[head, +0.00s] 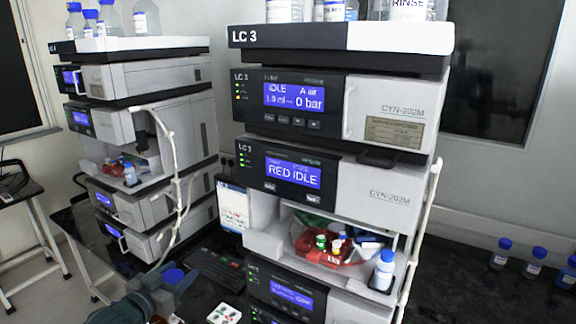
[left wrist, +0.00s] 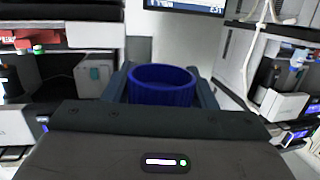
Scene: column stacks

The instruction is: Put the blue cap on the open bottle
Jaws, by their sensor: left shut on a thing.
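My left gripper (head: 176,284) is low in the head view, in front of the dark bench between the two instrument stacks. It is shut on the blue cap (head: 173,276). In the left wrist view the blue cap (left wrist: 161,92) sits between the two fingers, its round rim facing up. I cannot pick out the open bottle: the large bottles on top of the right stack, including one marked RINSE (head: 407,9), and a clear bottle (head: 146,19) on the left stack are cut by the top edge, so their mouths are hidden. My right gripper is not in view.
The right stack (head: 395,190) has an open bay with a red tray (head: 318,250), small vials and a blue-capped bottle (head: 383,271). Several blue-capped bottles (head: 533,264) stand on the right bench. A keyboard (head: 217,268) and a white card (head: 225,314) lie near my left gripper.

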